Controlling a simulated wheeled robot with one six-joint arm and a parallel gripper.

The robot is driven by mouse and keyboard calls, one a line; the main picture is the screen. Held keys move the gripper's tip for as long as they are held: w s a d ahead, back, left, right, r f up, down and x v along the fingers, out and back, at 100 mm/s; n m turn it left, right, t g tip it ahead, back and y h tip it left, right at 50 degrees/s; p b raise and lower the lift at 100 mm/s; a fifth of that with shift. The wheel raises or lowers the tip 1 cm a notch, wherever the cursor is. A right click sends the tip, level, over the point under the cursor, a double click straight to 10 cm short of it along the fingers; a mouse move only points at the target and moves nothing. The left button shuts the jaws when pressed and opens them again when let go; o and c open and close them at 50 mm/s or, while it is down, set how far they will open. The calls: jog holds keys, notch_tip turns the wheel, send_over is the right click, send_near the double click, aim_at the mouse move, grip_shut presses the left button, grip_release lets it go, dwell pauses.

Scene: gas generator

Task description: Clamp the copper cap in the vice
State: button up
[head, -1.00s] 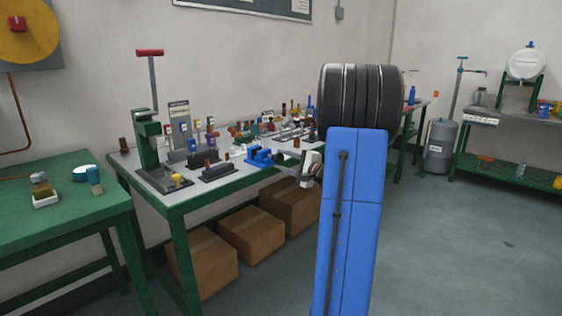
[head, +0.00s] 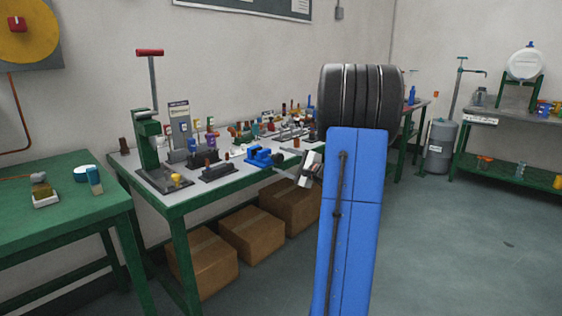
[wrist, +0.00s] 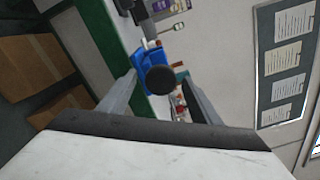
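The blue vice (head: 260,157) stands at the front edge of the grey-topped bench. It also shows in the wrist view (wrist: 143,68), with a dark round knob (wrist: 160,79) facing me. My gripper (wrist: 160,82) is open, its fingers apart on either side of the knob in the picture, with a gap on both sides. I cannot tell how far beyond the fingertips the knob lies. In the head view my gripper (head: 277,171) is just in front of the vice. A small brown piece (head: 296,142) is right of the vice; I cannot tell whether it is the copper cap.
A green press (head: 150,145) with a red handle stands left on the bench (head: 190,197). Several small fittings and holders crowd the bench behind the vice. Cardboard boxes (head: 250,235) sit underneath. A green table (head: 70,215) is at left. The floor at right is clear.

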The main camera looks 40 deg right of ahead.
dwell(0.4)
jog(key=n, duration=0.5)
jog(key=shift+n, duration=0.4)
jog(key=c, duration=1.1)
jog(key=shift+m, duration=1.5)
jog(key=shift+m, duration=1.4)
